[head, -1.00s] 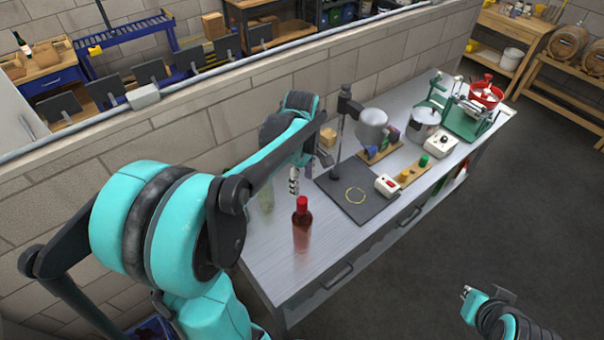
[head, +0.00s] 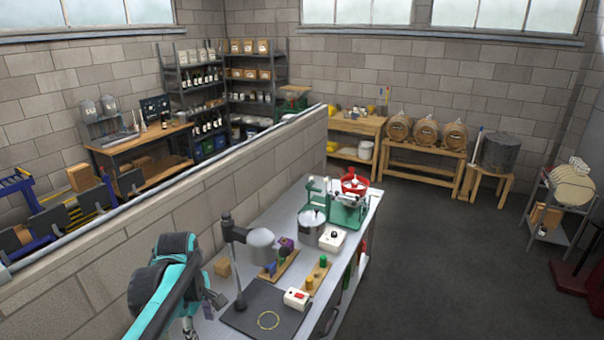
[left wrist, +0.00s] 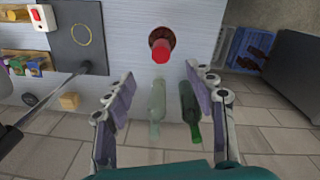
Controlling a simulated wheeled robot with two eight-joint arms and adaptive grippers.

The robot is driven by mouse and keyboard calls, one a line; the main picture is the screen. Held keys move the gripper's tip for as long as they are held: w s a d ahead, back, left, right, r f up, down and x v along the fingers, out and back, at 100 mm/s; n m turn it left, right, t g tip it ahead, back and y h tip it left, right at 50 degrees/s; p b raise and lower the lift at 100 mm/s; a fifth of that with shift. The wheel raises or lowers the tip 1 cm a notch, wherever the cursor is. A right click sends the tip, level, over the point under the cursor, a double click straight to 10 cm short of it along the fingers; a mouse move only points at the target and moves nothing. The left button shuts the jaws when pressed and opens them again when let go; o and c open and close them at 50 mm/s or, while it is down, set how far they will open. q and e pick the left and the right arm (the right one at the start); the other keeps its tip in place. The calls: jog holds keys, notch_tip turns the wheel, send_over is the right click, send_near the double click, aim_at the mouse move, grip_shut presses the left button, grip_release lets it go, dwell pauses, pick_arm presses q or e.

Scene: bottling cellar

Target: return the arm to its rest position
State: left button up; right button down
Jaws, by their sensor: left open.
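My left gripper (left wrist: 160,76) is open in the left wrist view, with its two fingers wide apart and nothing gripped. Beyond the fingertips a bottle with a red cap (left wrist: 160,50) stands on the bench. My right gripper is not in view.
On the bench, a lamp (head: 259,240) rises beside a dark mat (head: 250,308) with a yellow ring (head: 268,320). A white box with a red switch (head: 296,299) and a wooden block (head: 222,266) are close by. A low wall (head: 190,210) runs behind.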

pick_arm(q)
jog(key=s+d+f+m+t+b, duration=0.2)
jog(key=s+d+f+m+b, duration=0.1)
jog(key=f+m+b, duration=0.2)
jog(key=s+d+f+m+t+b, duration=0.2)
jog(key=f+m+b, duration=0.4)
jog(key=f+b, duration=0.3)
jog(key=s+d+f+m+t+b, duration=0.2)
jog(key=s+d+f+m+b, duration=0.3)
jog(key=f, duration=0.4)
jog(key=shift+s+f+m+t+b, duration=0.25)
jog(key=shift+m+t+b, duration=0.2)
jog(key=shift+b, duration=0.9)
